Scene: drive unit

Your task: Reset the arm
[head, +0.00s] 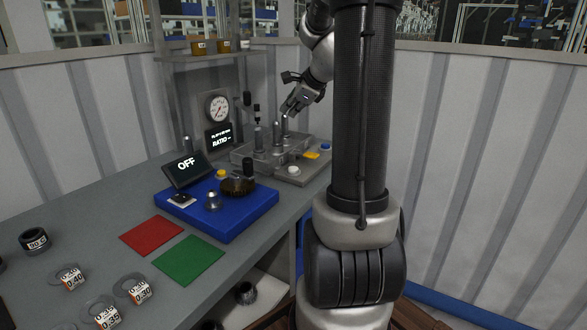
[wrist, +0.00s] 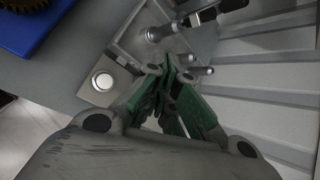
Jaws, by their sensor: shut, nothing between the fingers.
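My gripper (head: 288,112) is at the back right of the bench in the head view, above the grey fixture (head: 242,152) with upright metal pins. In the wrist view my gripper (wrist: 168,62) points down over that fixture (wrist: 130,25). Its green-sided fingers meet at the tips, and nothing shows between them. Whether the fingertips touch a pin cannot be told. My dark arm column covers the right middle of the head view.
A blue base (head: 240,215) holds a brown gear (head: 238,186) and an OFF display (head: 187,167). A red mat (head: 151,235) and green mat (head: 188,260) lie in front. Several labelled rings (head: 70,277) lie at the front left. A gauge (head: 217,107) stands behind. A corrugated wall (head: 480,150) closes the right.

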